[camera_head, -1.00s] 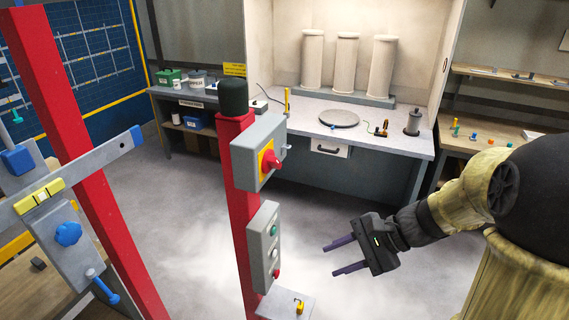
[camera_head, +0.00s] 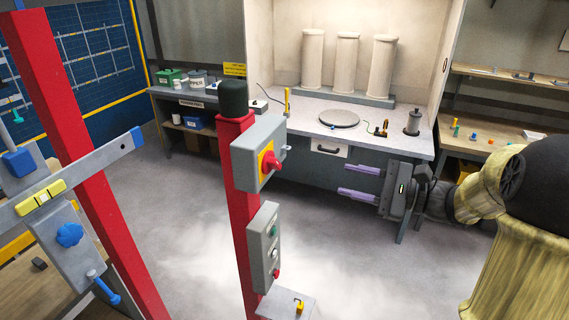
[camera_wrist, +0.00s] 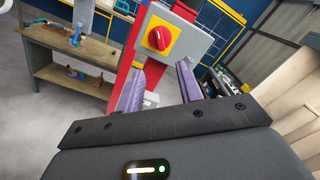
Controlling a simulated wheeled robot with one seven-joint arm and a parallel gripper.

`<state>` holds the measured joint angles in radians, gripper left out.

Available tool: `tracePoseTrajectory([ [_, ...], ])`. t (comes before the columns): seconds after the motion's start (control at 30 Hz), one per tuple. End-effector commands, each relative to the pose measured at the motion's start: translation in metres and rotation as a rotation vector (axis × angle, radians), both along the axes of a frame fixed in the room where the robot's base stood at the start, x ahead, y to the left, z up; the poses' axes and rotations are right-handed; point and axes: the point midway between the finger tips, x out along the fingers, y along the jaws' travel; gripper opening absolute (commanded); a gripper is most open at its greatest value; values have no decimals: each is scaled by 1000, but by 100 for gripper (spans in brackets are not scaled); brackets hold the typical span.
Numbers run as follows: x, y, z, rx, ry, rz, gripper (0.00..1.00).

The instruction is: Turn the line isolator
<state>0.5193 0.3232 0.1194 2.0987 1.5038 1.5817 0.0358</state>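The line isolator is a grey box (camera_head: 246,155) with a red rotary knob (camera_head: 271,163) on a yellow plate, high on a red post (camera_head: 238,210). In the wrist view the red knob (camera_wrist: 159,39) sits on its yellow plate (camera_wrist: 165,29), ahead of my fingers and above them in the picture. My gripper (camera_head: 358,182) is to the right of the isolator in the head view, apart from it, with its fingers pointing left. Its two purple fingers (camera_wrist: 165,90) are spread apart with nothing between them.
Below the isolator is a grey button box (camera_head: 265,248) with green, white and red buttons. A small grey shelf (camera_head: 275,305) with a yellow-topped item is lower still. A workbench (camera_head: 365,142) stands behind my gripper. The floor between post and arm is clear.

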Motion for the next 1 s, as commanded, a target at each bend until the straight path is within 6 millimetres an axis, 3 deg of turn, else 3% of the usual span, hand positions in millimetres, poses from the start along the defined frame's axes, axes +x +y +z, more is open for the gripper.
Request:
tracePoseTrajectory([
  [0.7, 42, 119, 4, 0, 3, 4, 36],
  [1.0, 53, 147, 1, -1, 0, 0, 36],
])
